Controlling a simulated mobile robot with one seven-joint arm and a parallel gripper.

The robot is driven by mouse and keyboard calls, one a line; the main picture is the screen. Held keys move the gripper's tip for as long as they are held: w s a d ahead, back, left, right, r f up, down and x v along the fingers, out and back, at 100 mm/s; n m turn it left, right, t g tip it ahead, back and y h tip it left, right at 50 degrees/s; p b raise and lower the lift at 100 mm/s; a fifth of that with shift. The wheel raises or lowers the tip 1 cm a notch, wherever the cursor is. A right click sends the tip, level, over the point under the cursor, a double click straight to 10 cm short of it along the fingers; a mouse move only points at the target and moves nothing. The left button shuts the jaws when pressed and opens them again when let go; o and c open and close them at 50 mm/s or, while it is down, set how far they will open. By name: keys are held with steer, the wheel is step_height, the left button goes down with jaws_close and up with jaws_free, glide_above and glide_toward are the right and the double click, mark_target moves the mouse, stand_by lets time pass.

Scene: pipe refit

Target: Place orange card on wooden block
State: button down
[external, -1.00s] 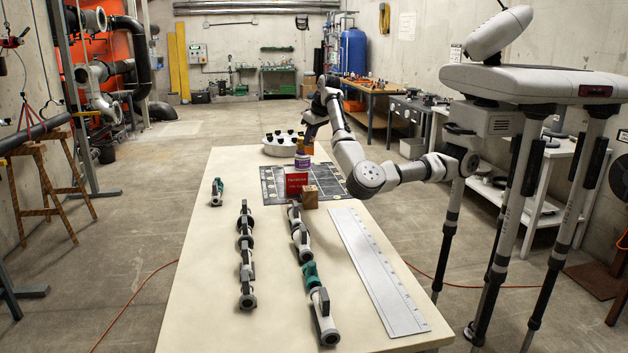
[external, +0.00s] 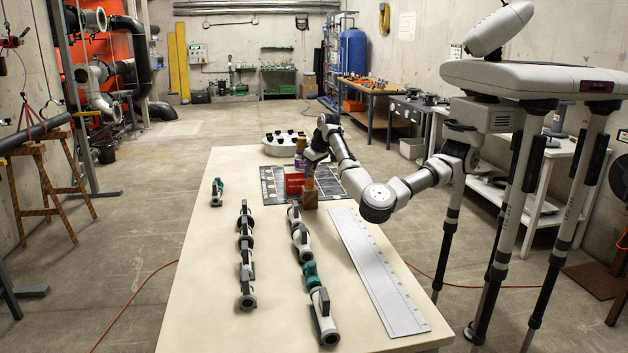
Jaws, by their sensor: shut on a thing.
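The wooden block (external: 310,198) stands on the near right edge of the dark mat, just right of the red box. My gripper (external: 310,174) is directly above the block, pointing down. It is shut on the orange card (external: 309,183), which shows only as a small orange-pink patch between the fingers and the block's top. The card's lower edge is at the block's top; I cannot tell whether they touch.
A red box (external: 294,181) stands close to the left of the block, with a purple-and-yellow can (external: 301,160) behind it. The dark mat (external: 270,184) lies beneath. A white round holder (external: 278,144) is farther back. Pipe fittings (external: 246,245) and a long grey ruler (external: 378,275) lie nearer.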

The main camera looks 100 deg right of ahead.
steer(key=shift+f, duration=0.15)
steer(key=c, duration=1.4)
jaws_free()
steer(key=b+v, duration=0.1)
steer(key=v, duration=1.1)
steer(key=shift+r+b, duration=0.2)
steer(key=shift+b, duration=0.15)
